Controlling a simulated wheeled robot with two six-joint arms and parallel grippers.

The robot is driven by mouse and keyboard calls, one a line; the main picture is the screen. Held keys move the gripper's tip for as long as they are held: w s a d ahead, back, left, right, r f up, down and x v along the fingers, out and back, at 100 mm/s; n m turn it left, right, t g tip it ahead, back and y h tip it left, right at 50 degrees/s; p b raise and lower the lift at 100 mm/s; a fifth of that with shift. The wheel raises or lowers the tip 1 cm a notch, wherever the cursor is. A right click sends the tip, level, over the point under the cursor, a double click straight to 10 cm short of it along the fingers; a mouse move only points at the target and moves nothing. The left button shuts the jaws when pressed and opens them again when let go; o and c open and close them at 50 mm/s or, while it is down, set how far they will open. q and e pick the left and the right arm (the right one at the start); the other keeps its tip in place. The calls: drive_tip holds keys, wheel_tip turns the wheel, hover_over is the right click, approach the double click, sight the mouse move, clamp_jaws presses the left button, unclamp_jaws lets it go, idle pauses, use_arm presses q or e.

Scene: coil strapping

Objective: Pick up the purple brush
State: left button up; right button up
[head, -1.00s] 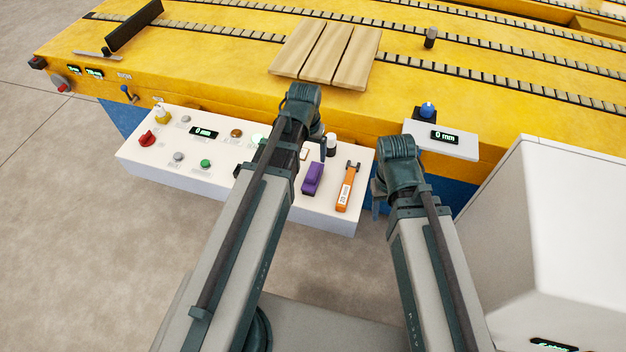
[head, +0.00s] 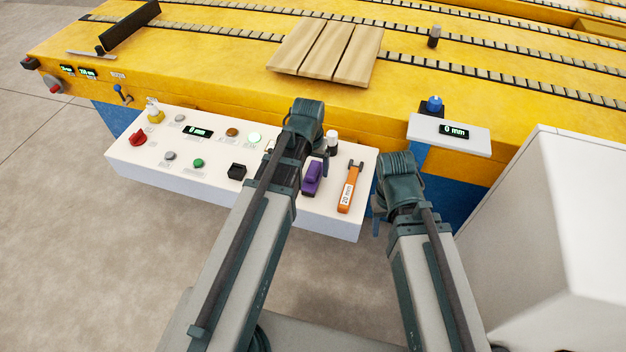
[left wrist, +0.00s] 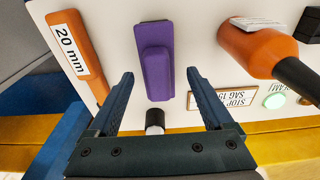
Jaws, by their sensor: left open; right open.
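The purple brush (head: 313,175) lies on the white control panel, left of an orange tool; my left gripper partly covers it in the head view. In the left wrist view the brush (left wrist: 154,62) lies upright in the picture, ahead of the gap between my fingers. My left gripper (left wrist: 160,75) is open and empty, one finger on each side of the gap, with the brush apart from both. My right gripper (head: 378,208) is open and empty, off the panel's right end; its fingers are mostly hidden by its wrist.
The orange tool (head: 350,187) marked "20 mm" lies right of the brush. A white-topped black cylinder (head: 332,143) stands behind it. The wrist view shows an orange-and-black handled object (left wrist: 258,52) close by. The panel (head: 130,165) carries several knobs. A white cabinet (head: 545,230) stands at right.

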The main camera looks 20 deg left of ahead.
sight(313, 169)
use_arm(q)
wheel_tip(313, 169, down, 4)
drive_tip(key=b, duration=0.2)
drive_tip(key=shift+w+d+r+b, duration=0.1)
drive_tip(key=shift+r+b, duration=0.15)
drive_tip(key=shift+b, duration=0.05)
drive_tip(key=shift+r, duration=0.1)
clamp_jaws()
